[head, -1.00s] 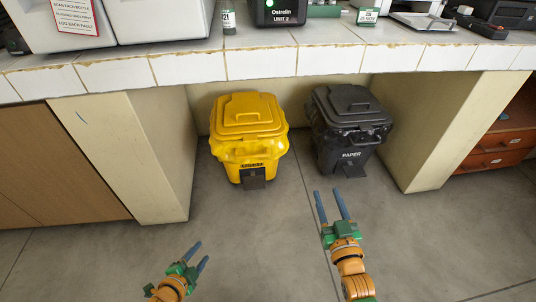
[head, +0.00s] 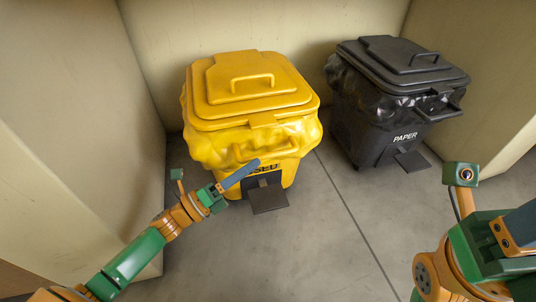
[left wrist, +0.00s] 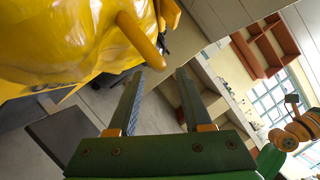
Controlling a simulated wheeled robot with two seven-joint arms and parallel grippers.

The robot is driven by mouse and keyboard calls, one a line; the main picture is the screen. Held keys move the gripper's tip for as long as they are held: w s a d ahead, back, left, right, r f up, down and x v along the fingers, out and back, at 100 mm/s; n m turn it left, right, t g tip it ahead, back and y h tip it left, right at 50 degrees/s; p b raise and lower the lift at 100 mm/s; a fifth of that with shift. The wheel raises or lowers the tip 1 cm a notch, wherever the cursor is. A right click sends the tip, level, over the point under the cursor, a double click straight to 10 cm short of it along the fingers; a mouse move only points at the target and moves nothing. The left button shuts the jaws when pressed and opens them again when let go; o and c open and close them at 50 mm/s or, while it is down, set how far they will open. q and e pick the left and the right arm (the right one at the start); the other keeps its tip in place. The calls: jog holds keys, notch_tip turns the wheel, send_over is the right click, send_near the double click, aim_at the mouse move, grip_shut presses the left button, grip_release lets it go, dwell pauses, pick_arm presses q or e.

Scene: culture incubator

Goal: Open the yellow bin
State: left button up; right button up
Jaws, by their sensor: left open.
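The yellow bin (head: 215,118) stands on the floor in a recess, its lid (head: 240,88) shut, with a loop handle on top. A yellow bar handle sticks out at its front, and a dark pedal (head: 268,197) sits at its foot. My left gripper (head: 254,165) is in front of the bin, below the front handle, hiding part of the label. In the left wrist view its two fingers (left wrist: 160,74) are apart with nothing between them, and the yellow handle (left wrist: 142,42) is just beyond the tips. My right gripper (head: 510,235) is at the lower right, partly cut off.
A black bin (head: 375,125) marked PAPER, also shut, stands to the right of the yellow one, with its own pedal (head: 411,161). Cream walls (head: 70,120) close the recess at left, back and right. Grey floor (head: 320,235) is clear in front.

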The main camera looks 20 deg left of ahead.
aim_at(269, 155)
pick_arm(q)
jog(key=b+x, duration=0.1)
jog(key=x, duration=0.5)
grip_shut()
dwell(1.2)
